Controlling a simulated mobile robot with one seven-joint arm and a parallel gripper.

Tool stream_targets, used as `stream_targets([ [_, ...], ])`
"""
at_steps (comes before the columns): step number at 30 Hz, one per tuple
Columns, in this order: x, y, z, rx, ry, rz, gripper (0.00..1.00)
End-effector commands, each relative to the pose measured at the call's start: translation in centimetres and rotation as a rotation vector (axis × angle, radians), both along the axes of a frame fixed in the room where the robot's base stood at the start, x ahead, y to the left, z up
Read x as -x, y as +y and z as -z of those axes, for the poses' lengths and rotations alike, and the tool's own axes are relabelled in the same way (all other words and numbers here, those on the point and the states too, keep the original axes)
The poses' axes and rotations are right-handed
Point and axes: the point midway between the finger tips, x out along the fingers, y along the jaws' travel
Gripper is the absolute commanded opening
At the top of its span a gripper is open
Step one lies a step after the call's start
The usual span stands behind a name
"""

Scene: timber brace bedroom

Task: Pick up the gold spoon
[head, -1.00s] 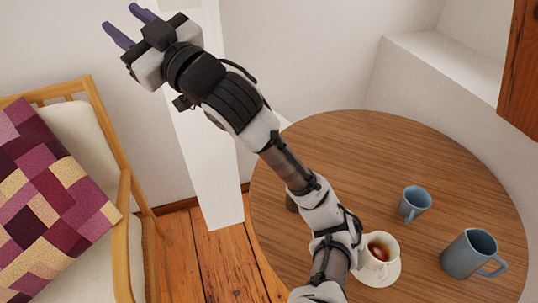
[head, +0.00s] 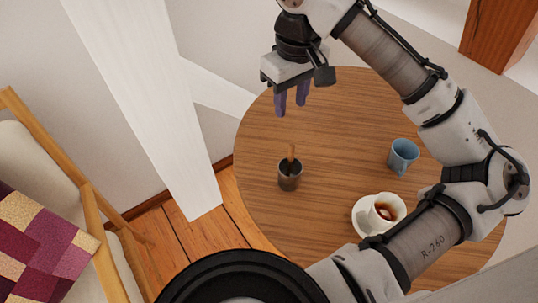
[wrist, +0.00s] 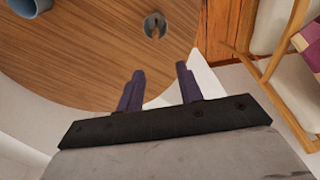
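A brownish-gold utensil handle (head: 291,154), likely the spoon, sticks up out of a small dark cup (head: 289,179) on the round wooden table. Its lower end is hidden inside the cup. In the wrist view the cup (wrist: 155,26) is near the top middle, with the handle (wrist: 155,32) showing in it. My gripper (head: 291,110) is above the table's far left part, fingers pointing down, on the far side of the cup and apart from it. In the wrist view my gripper (wrist: 160,82) has its two purple fingers spread with nothing between them.
A white cup (head: 386,211) of tea on a saucer (head: 363,228) and a blue mug (head: 403,155) stand on the right of the round table (head: 335,125). A wooden armchair (head: 92,205) is at left. A white beam (head: 150,95) stands beside the table.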

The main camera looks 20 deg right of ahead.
Motion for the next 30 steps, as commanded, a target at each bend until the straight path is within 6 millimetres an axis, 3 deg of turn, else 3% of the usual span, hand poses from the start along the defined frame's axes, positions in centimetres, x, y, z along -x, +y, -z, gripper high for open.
stream_targets([
  [5, 1.0, -1.1, 1.0, 0.01, 0.04, 0.024, 0.36],
  [15, 1.0, -1.0, 7.1, 0.01, 0.037, 0.025, 0.36],
  [23, 0.9, -1.0, 9.0, 0.01, 0.035, 0.022, 0.36],
  [30, 0.9, -1.1, 12.2, 0.01, 0.036, 0.023, 0.36],
])
